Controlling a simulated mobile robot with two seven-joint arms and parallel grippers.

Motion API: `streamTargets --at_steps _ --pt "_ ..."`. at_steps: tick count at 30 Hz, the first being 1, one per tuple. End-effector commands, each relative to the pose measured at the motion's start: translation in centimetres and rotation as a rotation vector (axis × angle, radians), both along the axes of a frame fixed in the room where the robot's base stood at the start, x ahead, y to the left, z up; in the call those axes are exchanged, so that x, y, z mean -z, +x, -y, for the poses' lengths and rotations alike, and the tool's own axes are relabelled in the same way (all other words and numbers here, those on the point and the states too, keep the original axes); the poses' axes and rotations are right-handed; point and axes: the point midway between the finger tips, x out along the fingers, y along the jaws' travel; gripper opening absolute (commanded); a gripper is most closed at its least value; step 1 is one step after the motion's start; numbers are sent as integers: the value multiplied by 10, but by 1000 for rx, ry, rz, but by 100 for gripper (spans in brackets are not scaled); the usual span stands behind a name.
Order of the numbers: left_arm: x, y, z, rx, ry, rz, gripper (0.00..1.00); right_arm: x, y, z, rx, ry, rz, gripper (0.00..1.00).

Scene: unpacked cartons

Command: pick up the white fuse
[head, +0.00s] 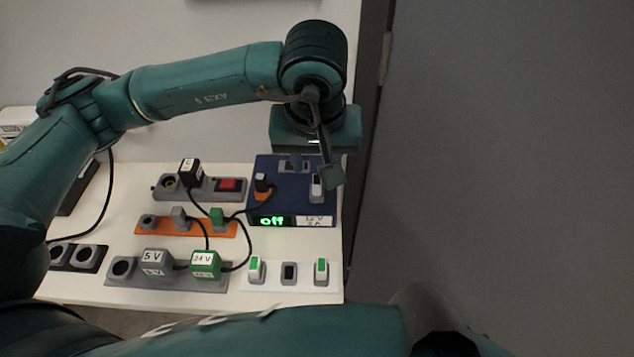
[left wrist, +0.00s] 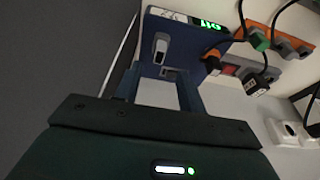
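The white fuse (head: 316,188) stands in the right part of the blue power box (head: 291,205). It looks pale with a dark face. In the left wrist view the white fuse (left wrist: 160,47) shows just beyond my fingers, on the blue box (left wrist: 185,38). My left gripper (head: 297,163) points down over the back part of the box, behind the fuse. In the left wrist view its two fingers (left wrist: 160,92) are spread, with only a pale surface visible between them. They appear apart from the fuse. My right gripper is out of view.
The box's display (head: 272,221) reads "off". A black plug (head: 262,183) with a cable is beside the fuse. Power strips, adapters and cables lie to the left. A white panel (head: 305,285) with green-marked pieces is in front. The table ends just right of the box.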

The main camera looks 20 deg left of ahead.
Motion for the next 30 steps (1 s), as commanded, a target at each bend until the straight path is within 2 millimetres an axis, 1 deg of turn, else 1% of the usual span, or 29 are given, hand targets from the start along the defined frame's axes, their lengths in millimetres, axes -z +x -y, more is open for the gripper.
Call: streamTargets --at_steps 1,5,8,12,15,18,23,26,30 --pt "5 1 0 -1 -1 -1 40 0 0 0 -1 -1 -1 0" --pt "12 3 -1 -1 0 -2 40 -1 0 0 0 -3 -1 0" --pt "24 5 -2 -2 0 -5 40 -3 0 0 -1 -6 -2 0" --pt "45 11 -3 -3 0 -5 40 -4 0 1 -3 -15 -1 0" --pt "55 13 -4 -1 -2 -3 40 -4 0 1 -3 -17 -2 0" --pt "59 15 -4 -1 -1 -1 40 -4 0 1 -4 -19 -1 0" --pt "59 15 -4 0 -2 0 40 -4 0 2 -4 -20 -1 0" --pt "58 15 -4 0 -2 0 33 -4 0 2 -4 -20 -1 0" --pt "58 15 -4 0 -2 0 22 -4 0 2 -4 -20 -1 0"
